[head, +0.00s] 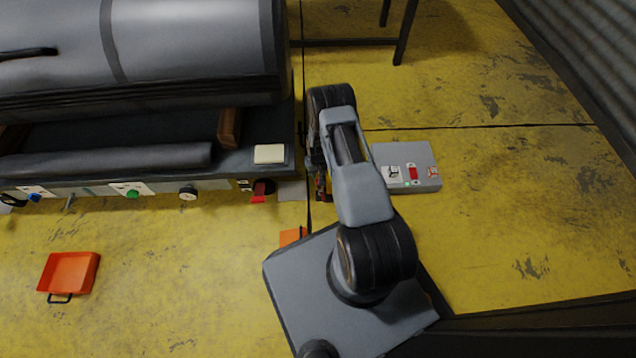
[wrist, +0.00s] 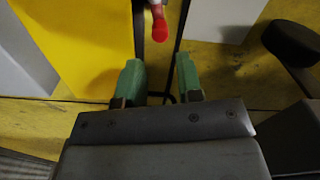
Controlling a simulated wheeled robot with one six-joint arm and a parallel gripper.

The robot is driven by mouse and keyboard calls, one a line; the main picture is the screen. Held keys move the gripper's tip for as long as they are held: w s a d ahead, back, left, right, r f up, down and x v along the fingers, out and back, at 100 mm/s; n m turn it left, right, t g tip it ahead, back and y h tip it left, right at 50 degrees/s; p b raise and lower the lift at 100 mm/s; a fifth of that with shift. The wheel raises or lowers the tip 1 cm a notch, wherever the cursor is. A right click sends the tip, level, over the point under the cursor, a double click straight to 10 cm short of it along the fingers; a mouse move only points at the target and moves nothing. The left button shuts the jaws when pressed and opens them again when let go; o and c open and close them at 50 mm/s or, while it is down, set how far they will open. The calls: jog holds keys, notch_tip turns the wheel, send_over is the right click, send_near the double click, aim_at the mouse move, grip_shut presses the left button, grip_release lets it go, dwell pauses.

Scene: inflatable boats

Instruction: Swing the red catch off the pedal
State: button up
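In the wrist view, a red rounded tip (wrist: 159,28) on a pale stem shows at the top, just beyond the gap between my fingers. It looks like the catch, but I cannot tell for sure. My gripper (wrist: 159,78) has two green fingers standing apart with nothing held between them. The red tip is apart from both fingers. In the head view, my arm hides most of the gripper (head: 321,184), which points down beside the bench's right end. I cannot make out the pedal clearly in either view.
A dark bench (head: 90,186) with a grey roll and front controls, including a red lever (head: 259,192), stands left. A grey switch box (head: 425,176) lies right of my arm. An orange tray (head: 70,272) is on the yellow floor. A yellow panel (wrist: 85,40) stands left in the wrist view.

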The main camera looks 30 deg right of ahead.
aim_at(321, 191)
notch_tip(321, 191, down, 7)
jog(key=b, duration=0.2)
jog(key=shift+b, duration=0.35)
